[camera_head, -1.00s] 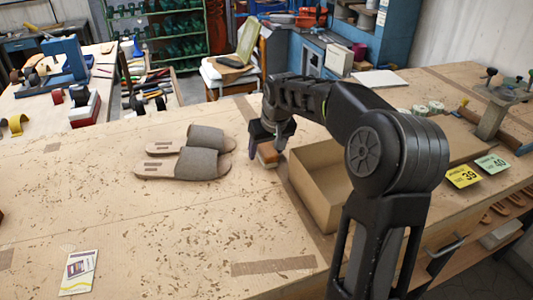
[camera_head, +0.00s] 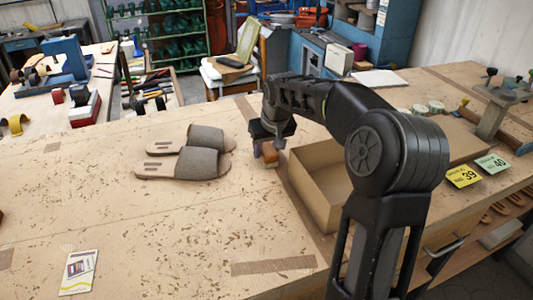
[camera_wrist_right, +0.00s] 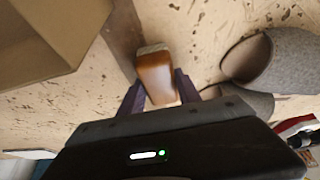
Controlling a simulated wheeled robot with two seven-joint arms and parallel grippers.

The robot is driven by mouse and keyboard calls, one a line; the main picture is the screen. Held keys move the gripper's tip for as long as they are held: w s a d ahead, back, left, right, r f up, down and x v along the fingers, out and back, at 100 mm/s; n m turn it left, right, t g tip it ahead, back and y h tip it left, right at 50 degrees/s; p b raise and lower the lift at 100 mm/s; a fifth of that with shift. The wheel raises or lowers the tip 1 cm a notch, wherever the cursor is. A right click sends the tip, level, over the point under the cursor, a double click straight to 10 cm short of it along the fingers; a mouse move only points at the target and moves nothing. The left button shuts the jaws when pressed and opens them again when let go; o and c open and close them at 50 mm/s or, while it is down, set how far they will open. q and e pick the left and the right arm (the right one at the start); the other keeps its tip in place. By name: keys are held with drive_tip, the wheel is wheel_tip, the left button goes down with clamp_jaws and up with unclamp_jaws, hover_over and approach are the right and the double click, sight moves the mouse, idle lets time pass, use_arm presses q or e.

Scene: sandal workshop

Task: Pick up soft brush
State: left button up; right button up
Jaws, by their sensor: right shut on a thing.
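The soft brush (camera_head: 270,154) has a brown wooden back and a pale underside. It is at the table between the pair of sandals and the open cardboard box. In the right wrist view the brush (camera_wrist_right: 155,73) stands between the two fingers. My right gripper (camera_head: 264,152) is shut on it; it also shows in the right wrist view (camera_wrist_right: 159,92). I cannot tell whether the brush touches the table. My left gripper is not in view.
Grey-topped sandals (camera_head: 190,163) lie left of the brush. The open cardboard box (camera_head: 322,200) stands close on its right. A printed card (camera_head: 78,272) lies at the front left. Yellow (camera_head: 463,176) and green (camera_head: 492,163) labels lie at the right. The table's front middle is clear.

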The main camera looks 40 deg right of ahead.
sight(266, 147)
clamp_jaws()
wheel_tip(266, 147, up, 10)
drive_tip(key=shift+r, duration=0.1)
idle(0.6)
